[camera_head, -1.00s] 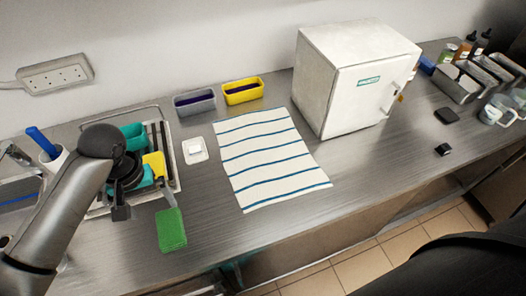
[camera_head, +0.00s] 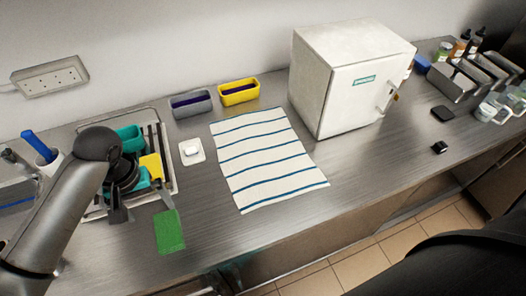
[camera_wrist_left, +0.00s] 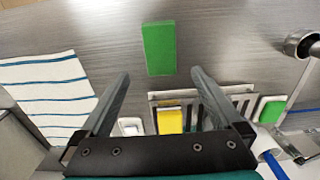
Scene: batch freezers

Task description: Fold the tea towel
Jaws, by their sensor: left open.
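The tea towel (camera_head: 265,160) is white with blue stripes. It lies flat and spread out on the steel counter, in front of the white freezer box. It also shows at the left of the left wrist view (camera_wrist_left: 48,92). My left gripper (camera_head: 118,210) is over the drying rack, left of the towel and apart from it. In the left wrist view its two fingers (camera_wrist_left: 160,80) are spread wide with nothing between them. My right gripper is not in view; a dark shape at the lower right of the head view cannot be made out.
A green sponge (camera_head: 169,231) lies near the front edge, between my left gripper and the towel. The white freezer box (camera_head: 350,80) stands behind and right of the towel. A grey tub (camera_head: 193,104), a yellow tub (camera_head: 239,93) and a white dish (camera_head: 191,151) sit nearby.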

